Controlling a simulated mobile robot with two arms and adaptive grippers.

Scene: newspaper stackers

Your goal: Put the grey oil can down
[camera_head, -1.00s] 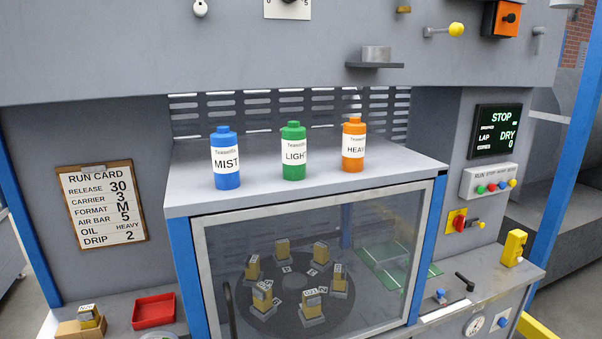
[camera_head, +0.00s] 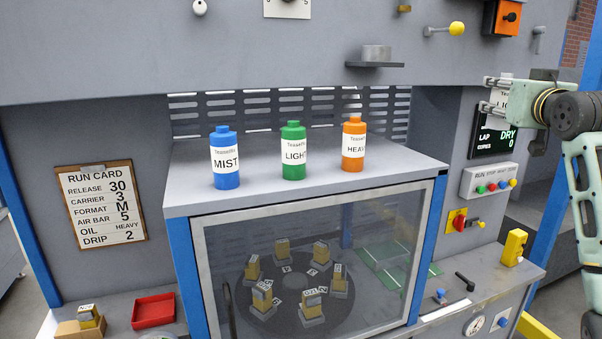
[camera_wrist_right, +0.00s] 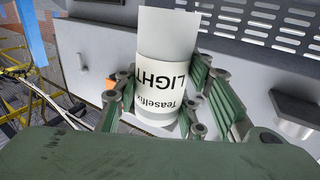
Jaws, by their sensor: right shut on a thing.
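The grey oil can (camera_wrist_right: 167,35) is in my right gripper (camera_wrist_right: 160,100). In the right wrist view it is a pale cylinder with a white label reading LIGHT and Teaselfix. The fingers close around its sides. My left gripper is not in view.
A bracket (camera_head: 375,65) juts out above the shelf. A button box (camera_head: 489,184) and yellow block (camera_head: 514,247) are at right.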

